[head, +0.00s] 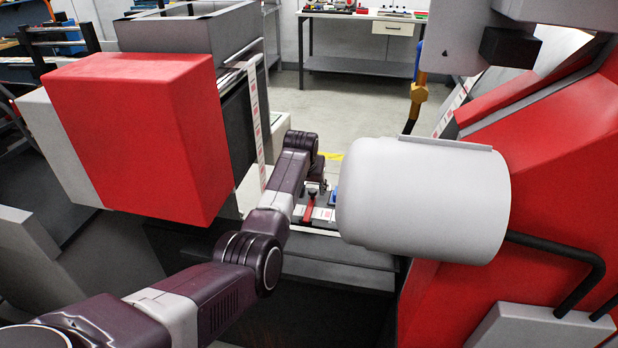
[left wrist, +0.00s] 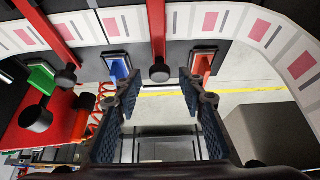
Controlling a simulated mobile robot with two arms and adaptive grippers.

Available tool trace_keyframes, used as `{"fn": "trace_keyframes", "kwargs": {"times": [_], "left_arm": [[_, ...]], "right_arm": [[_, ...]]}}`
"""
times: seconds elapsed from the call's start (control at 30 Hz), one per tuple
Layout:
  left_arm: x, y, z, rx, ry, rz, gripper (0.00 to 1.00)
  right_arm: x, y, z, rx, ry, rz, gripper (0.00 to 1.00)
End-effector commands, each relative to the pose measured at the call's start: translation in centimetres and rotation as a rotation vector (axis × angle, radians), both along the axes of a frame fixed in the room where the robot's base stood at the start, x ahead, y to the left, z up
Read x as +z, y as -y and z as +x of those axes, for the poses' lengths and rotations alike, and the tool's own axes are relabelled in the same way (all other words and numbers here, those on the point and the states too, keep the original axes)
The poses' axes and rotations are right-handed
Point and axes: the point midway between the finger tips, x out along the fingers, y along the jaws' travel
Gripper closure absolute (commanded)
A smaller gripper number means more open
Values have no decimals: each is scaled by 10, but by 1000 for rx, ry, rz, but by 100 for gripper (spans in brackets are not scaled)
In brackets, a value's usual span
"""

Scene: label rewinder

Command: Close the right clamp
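Two clamps with red levers and black knobs show in the left wrist view: one lever with its knob (left wrist: 160,72) at the middle, the other with its knob (left wrist: 67,75) further left. The wrist view looks turned around against the head view, so the further-left one appears to be the right clamp. My left gripper (left wrist: 158,78) is open and empty, its fingertips either side of the middle knob; I cannot tell the depth gap. One red lever (head: 310,206) shows in the head view; the white cylinder hides the area right of it. My right gripper is not in view.
A label strip (left wrist: 195,20) runs across behind the levers. Blue (left wrist: 118,66), red (left wrist: 203,64) and green (left wrist: 42,76) parts sit among the clamps. The white cylinder (head: 425,197) and the red box (head: 140,140) flank my left arm in the head view.

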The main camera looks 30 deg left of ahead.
Motion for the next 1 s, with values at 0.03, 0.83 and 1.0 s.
{"fn": "trace_keyframes", "kwargs": {"times": [0.03,0.83,1.0], "left_arm": [[6,1,-2,0,4,1,63],[71,11,-39,-1,-1,-1,63],[71,10,-39,-1,0,0,63]], "right_arm": [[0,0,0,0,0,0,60],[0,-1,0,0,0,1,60],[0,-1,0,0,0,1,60]]}}
